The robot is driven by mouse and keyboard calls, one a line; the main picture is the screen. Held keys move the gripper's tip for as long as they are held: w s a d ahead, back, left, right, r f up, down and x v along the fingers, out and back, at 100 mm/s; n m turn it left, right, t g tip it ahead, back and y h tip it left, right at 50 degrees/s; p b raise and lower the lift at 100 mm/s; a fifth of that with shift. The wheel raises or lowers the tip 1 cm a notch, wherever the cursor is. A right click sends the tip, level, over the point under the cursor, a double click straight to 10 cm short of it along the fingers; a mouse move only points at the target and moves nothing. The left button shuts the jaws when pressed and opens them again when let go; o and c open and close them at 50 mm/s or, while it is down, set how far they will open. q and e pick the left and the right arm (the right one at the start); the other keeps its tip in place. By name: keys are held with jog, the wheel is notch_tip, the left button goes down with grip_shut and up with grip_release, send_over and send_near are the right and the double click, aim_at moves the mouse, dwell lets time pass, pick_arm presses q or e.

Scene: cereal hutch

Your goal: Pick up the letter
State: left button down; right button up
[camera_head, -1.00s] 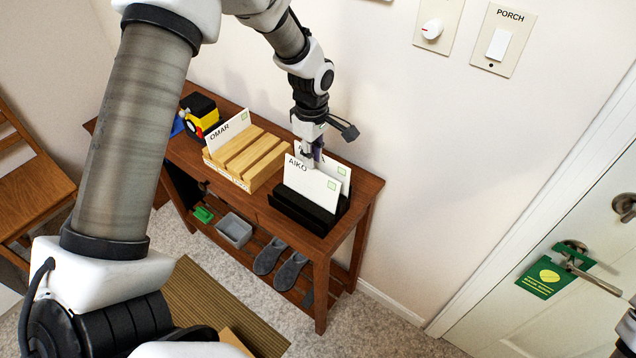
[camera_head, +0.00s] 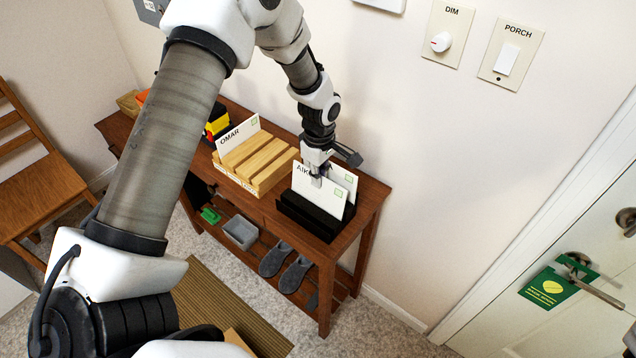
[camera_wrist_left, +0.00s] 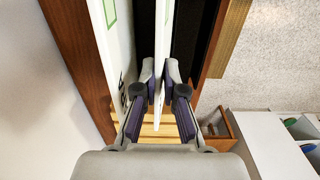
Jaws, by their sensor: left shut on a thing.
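The white AIKO letter (camera_head: 330,197) stands upright in a black letter rack (camera_head: 308,217) on the wooden hutch. Its name is partly covered by my left gripper (camera_head: 316,180), which comes down from above. A second white letter (camera_head: 345,177) with a green stamp stands close behind it. In the left wrist view, my left gripper (camera_wrist_left: 158,110) has one finger on each side of the front letter (camera_wrist_left: 158,60) and is shut on it. The rear letter (camera_wrist_left: 132,70) is outside the fingers, on the left. My right gripper is not in view.
A slatted wooden rack (camera_head: 255,165) with the OMAR letter (camera_head: 236,135) stands left of the black rack. The wall is close behind. A grey bin (camera_head: 240,232) and slippers (camera_head: 285,268) sit on the lower shelf. A door with a green hanger (camera_head: 545,287) is at right.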

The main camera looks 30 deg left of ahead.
pick_arm(q)
jog(key=shift+w+r, duration=0.2)
jog(key=shift+r, duration=0.35)
notch_tip(320, 180, up, 2)
jog(key=shift+r+b, duration=0.1)
jog(key=shift+b, duration=0.65)
jog(key=s+d+r+b, duration=0.1)
jog(key=s+d+b, duration=0.3)
jog(key=s+d, duration=0.6)
jog(key=shift+s+d+r, duration=0.15)
jog(key=shift+s+r, duration=0.2)
jog(key=shift+s, duration=0.85)
